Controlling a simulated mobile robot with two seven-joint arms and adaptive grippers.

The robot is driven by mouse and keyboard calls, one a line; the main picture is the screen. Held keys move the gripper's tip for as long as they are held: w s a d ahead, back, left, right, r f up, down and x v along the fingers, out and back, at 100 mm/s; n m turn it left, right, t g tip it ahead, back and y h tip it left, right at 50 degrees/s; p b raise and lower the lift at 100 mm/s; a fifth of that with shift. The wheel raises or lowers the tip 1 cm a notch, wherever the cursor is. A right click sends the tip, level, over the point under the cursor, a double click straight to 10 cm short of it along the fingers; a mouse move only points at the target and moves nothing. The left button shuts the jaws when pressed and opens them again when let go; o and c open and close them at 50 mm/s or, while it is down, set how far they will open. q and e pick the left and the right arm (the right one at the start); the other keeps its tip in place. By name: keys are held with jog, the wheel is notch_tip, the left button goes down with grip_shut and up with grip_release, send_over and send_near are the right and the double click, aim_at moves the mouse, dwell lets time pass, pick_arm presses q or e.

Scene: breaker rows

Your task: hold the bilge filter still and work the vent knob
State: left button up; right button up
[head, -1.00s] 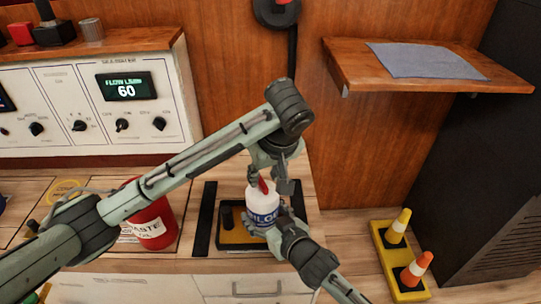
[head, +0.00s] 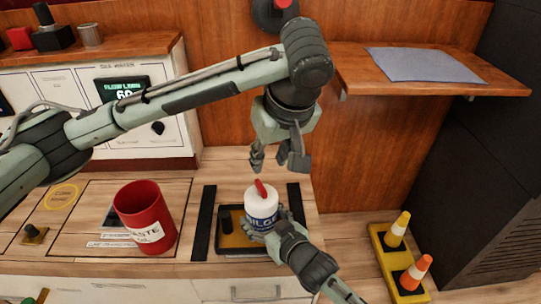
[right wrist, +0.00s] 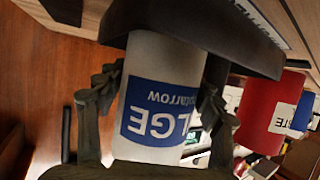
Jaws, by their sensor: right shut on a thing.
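The bilge filter (head: 262,207) is a white canister with a blue label. The filter's label (right wrist: 160,112) shows upside down in the right wrist view. My left gripper (head: 278,163) hangs above the knob, fingers pointing down, apart and empty, clear of the knob.
A red waste oil bin (head: 146,222) stands left of the filter; it also shows in the right wrist view (right wrist: 268,112). A control panel (head: 178,121) is behind. A shelf with a grey cloth (head: 424,65) is at right. Cones stand on a yellow base (head: 383,248) on the floor.

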jog(key=shift+r, duration=0.15)
jog(key=o, duration=1.8)
